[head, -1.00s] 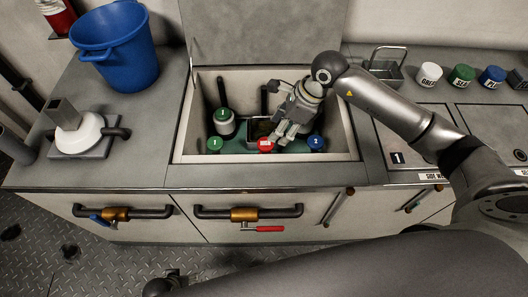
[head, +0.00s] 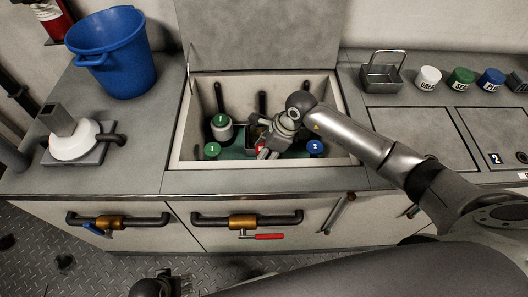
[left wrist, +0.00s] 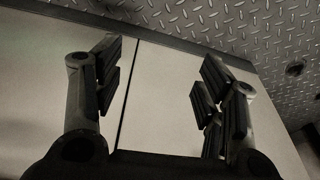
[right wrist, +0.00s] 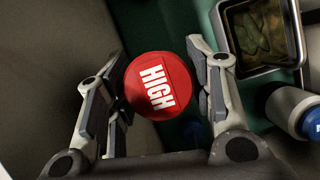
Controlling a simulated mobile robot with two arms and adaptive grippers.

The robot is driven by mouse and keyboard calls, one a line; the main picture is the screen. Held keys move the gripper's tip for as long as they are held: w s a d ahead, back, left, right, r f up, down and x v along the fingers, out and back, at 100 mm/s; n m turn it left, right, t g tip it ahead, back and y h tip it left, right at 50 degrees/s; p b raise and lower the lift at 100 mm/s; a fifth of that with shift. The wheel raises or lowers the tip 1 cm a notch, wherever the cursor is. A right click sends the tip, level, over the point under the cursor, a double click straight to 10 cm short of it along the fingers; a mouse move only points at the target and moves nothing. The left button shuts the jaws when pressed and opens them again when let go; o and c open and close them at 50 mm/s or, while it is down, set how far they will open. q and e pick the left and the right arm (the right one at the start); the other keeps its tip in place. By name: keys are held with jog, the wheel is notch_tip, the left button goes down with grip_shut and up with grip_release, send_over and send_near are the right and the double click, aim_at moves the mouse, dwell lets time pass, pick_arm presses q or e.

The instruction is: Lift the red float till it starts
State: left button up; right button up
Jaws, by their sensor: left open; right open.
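The red float (head: 261,149) is in the open chiller well and is partly hidden by my right gripper (head: 269,150) in the head view. In the right wrist view its round red top (right wrist: 158,86), marked HIGH, lies between the two fingers of my right gripper (right wrist: 155,78). Those fingers are open, one on each side; a narrow gap shows at the right, and I cannot tell whether the left finger touches. My left gripper (head: 172,284) is low in front of the cabinet. In the left wrist view it (left wrist: 160,65) is open and empty.
A green-topped float (head: 212,149) and a blue-topped float (head: 315,148) flank the red one. A green-capped bottle (head: 221,121) stands behind, by an open tray (right wrist: 262,36). The well's front rim (head: 262,164) and raised lid (head: 258,32) bound the space.

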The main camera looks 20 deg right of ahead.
jog(key=shift+r, duration=0.1)
grip_shut()
jog(key=shift+r, duration=0.25)
notch_tip(320, 180, up, 4)
jog(key=p, duration=0.2)
jog(key=shift+p, duration=0.4)
pick_arm(q)
jog(key=s+f, duration=0.5)
jog(key=f, duration=0.3)
jog(key=shift+a+f+g, duration=0.25)
jog(key=shift+a+g, duration=0.05)
jog(key=shift+a, duration=0.05)
pick_arm(e)
jog(key=shift+w+r, duration=0.15)
jog(key=shift+r, duration=0.05)
